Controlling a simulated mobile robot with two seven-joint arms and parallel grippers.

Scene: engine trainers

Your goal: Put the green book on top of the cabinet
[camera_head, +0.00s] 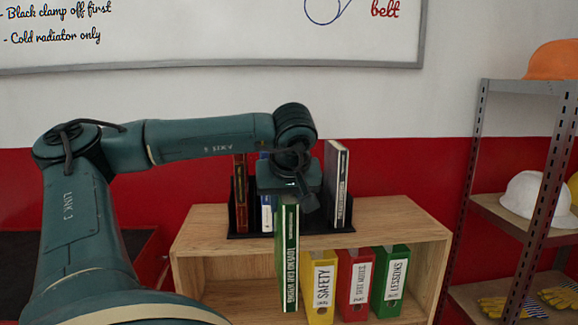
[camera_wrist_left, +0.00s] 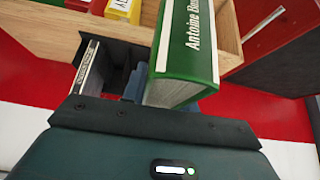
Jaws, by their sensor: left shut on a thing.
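The green book (camera_head: 287,262) hangs upright, spine towards the head camera, from my left gripper (camera_head: 291,202). My left gripper is shut on the book's upper end. The green book also fills the upper middle of the left wrist view (camera_wrist_left: 190,45). In the head view the book overlaps the front edge of the wooden cabinet (camera_head: 405,222), its lower end showing lower than the cabinet's top surface. A strip of the cabinet's wood shows in the left wrist view (camera_wrist_left: 60,25). My right gripper is in neither view.
On the cabinet top a black book holder (camera_head: 258,236) has books at its left and a grey book (camera_head: 336,185) at its right. Bare top lies right of it. Yellow (camera_head: 320,285), red (camera_head: 354,283) and green (camera_head: 390,280) binders stand inside. A metal shelf (camera_head: 480,160) stands right.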

